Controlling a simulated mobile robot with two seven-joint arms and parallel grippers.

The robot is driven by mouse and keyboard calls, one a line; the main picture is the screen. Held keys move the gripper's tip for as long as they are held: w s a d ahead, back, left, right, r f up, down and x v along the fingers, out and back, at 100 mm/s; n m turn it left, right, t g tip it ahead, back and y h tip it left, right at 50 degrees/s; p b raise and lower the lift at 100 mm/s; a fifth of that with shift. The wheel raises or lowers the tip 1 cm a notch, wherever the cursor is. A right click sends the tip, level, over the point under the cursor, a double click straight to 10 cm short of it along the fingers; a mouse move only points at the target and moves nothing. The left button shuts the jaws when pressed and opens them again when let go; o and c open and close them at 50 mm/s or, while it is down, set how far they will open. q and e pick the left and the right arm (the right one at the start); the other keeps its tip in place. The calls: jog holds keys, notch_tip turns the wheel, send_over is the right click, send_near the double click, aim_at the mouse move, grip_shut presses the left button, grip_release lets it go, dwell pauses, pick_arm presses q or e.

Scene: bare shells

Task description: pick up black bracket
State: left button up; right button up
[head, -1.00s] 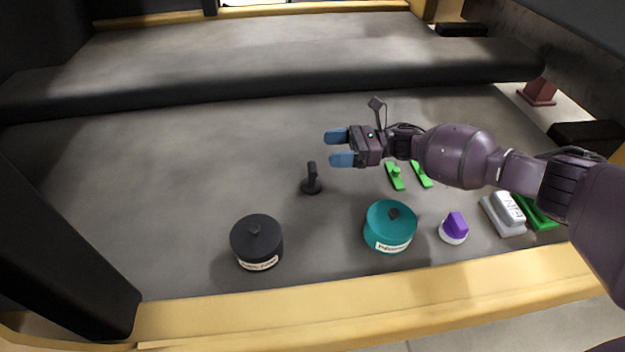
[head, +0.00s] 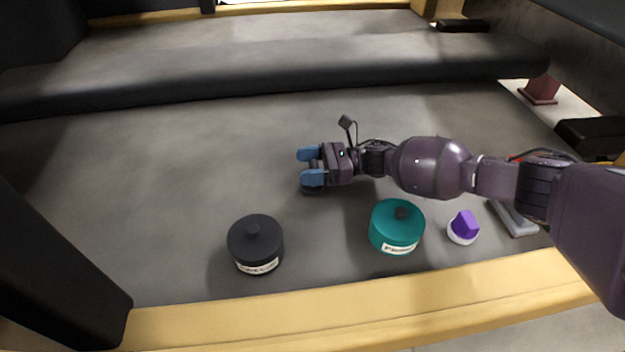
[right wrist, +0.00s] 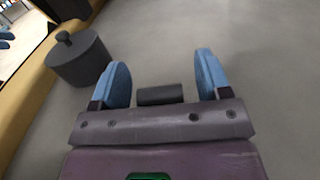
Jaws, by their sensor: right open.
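The black bracket is mostly hidden behind my right gripper in the head view; only its dark base (head: 311,190) shows just below the lower blue finger. In the right wrist view the bracket (right wrist: 160,94) shows as a short dark cylinder between the two blue fingers, with a gap on each side. My right gripper (head: 308,166) is open and around the bracket, not closed on it; its fingers also show in the right wrist view (right wrist: 162,72). My left gripper is not in view.
A black lidded pot (head: 256,246) stands to the front left, and also shows in the right wrist view (right wrist: 82,60). A teal lidded pot (head: 396,230) and a purple-topped white piece (head: 464,228) stand right of it. A yellow edge (head: 350,306) borders the front. The grey surface left is clear.

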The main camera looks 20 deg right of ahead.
jog(key=shift+w+a, duration=0.1)
jog(key=shift+a, duration=0.2)
jog(key=c, duration=0.9)
jog(key=shift+c, duration=1.3)
jog(key=shift+r, duration=0.1)
